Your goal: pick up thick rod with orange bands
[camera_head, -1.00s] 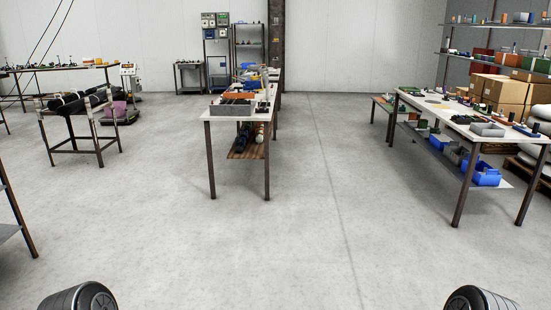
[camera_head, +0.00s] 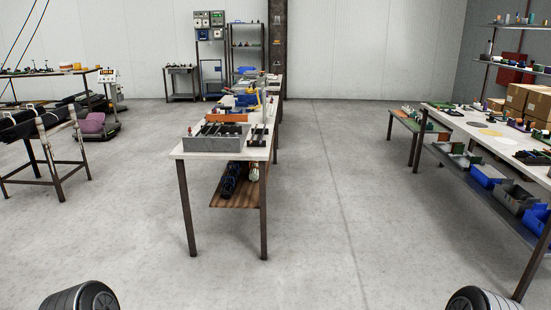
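I cannot make out a thick rod with orange bands for certain at this distance. Thick black rods (camera_head: 20,128) lie on a metal rack at the left edge. Several dark rods or rolls (camera_head: 230,180) lie on the lower wooden shelf of the middle table, with a pale bundle (camera_head: 254,172) beside them. A grey open tray (camera_head: 217,144) on that table holds thin dark rods, with an orange-brown piece behind it. Only rounded parts of my two arms show at the bottom corners. Neither gripper is in view.
The middle table (camera_head: 203,154) stands ahead with its near end toward me. A long table (camera_head: 467,128) with blue and grey bins below stands at the right. Shelves and cardboard boxes (camera_head: 527,102) are behind it. The concrete floor (camera_head: 330,220) between them is clear.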

